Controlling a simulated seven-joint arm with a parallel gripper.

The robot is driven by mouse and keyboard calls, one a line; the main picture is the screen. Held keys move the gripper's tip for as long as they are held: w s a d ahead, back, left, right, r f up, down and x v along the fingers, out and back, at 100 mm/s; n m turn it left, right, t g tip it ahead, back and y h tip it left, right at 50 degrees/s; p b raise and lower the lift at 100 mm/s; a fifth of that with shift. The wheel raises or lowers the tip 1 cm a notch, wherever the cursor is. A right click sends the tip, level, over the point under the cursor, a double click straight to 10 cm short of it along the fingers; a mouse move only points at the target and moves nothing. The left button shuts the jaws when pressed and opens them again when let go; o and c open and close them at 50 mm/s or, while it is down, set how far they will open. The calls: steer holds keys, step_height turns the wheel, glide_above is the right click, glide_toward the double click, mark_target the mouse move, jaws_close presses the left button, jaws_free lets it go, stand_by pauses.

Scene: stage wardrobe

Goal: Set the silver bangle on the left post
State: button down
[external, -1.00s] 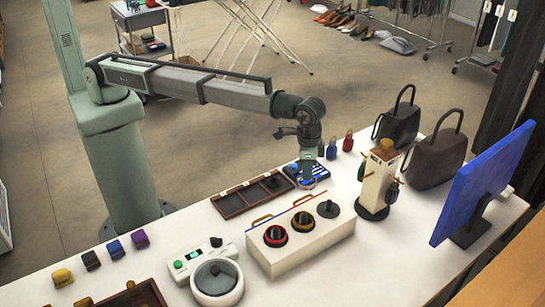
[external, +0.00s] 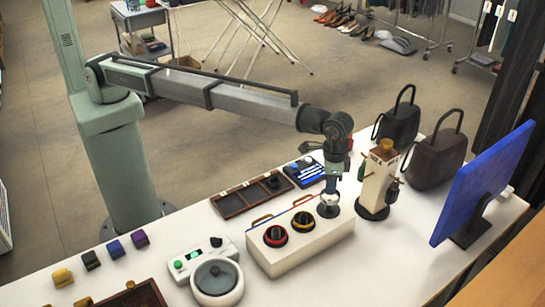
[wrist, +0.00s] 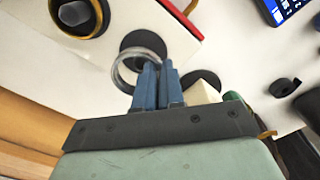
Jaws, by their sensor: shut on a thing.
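The silver bangle (wrist: 115,72) is a thin pale ring, held at one side between the tips of my gripper (wrist: 160,68). A white box (external: 301,255) carries three posts in a row. The post at the box's right end in the external view has a dark round base (external: 327,213) and bears no ring. In the wrist view this dark base (wrist: 143,42) lies partly behind the bangle, offset from its centre. My gripper (external: 330,193) and the bangle are over that post; I cannot tell whether the bangle is around its top. The other posts bear a red bangle (external: 276,241) and a gold bangle (external: 303,226).
A cream stand (external: 377,187) with dark items on it is close to the right of my gripper. A blue panel (external: 305,174) and a brown compartment tray (external: 232,206) lie behind the box. Dark handbags (external: 436,160) and a blue screen (external: 484,182) are farther right.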

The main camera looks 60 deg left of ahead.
steer(key=shift+f, duration=1.5)
steer(key=shift+d+r, duration=0.1)
steer(key=shift+r, duration=0.4)
steer(key=shift+r, duration=0.3)
stand_by(0.9)
steer(key=shift+f, duration=1.25)
stand_by(0.7)
steer(key=shift+r, duration=0.85)
stand_by(0.8)
steer(key=shift+f, duration=0.6)
stand_by(0.4)
steer(key=c, duration=1.5)
jaws_free()
